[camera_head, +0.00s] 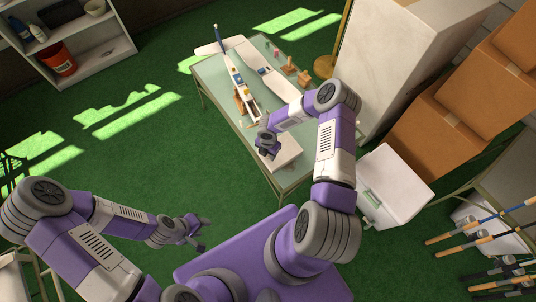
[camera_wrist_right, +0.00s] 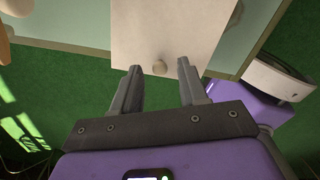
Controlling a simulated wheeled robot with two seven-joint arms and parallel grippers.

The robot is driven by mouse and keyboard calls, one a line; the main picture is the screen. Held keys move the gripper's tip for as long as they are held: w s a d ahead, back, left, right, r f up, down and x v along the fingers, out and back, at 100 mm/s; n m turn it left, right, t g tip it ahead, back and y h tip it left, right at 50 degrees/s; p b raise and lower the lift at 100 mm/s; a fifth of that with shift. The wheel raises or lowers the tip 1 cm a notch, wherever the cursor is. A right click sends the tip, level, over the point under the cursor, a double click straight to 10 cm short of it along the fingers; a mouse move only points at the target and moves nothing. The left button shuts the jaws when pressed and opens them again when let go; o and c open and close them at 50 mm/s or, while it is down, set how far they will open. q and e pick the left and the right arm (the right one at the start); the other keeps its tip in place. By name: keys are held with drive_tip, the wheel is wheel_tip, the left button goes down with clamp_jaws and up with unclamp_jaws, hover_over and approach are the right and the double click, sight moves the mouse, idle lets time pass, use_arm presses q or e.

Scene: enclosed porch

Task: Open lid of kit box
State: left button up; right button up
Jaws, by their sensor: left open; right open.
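The kit box (camera_head: 288,153) is a pale, flat-topped box at the near end of the green table. Its lid looks closed. In the right wrist view the pale lid (camera_wrist_right: 150,30) shows a small round knob (camera_wrist_right: 159,67) near its edge. My right gripper (camera_head: 268,152) is over the box's left part in the head view. In the wrist view my right gripper (camera_wrist_right: 160,70) is open, with its fingertips on either side of the knob; I cannot tell whether they touch it. My left gripper (camera_head: 200,233) is open and empty, low at left, away from the table.
The green table (camera_head: 212,75) holds a long white model plane (camera_head: 235,72) and small wooden pieces (camera_head: 289,70) beyond the box. A white cooler (camera_head: 394,185) stands right of the table. Cardboard boxes (camera_head: 430,135) fill the right side.

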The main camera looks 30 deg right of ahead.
drive_tip(key=shift+f, duration=0.15)
drive_tip(key=shift+c, duration=0.4)
clamp_jaws()
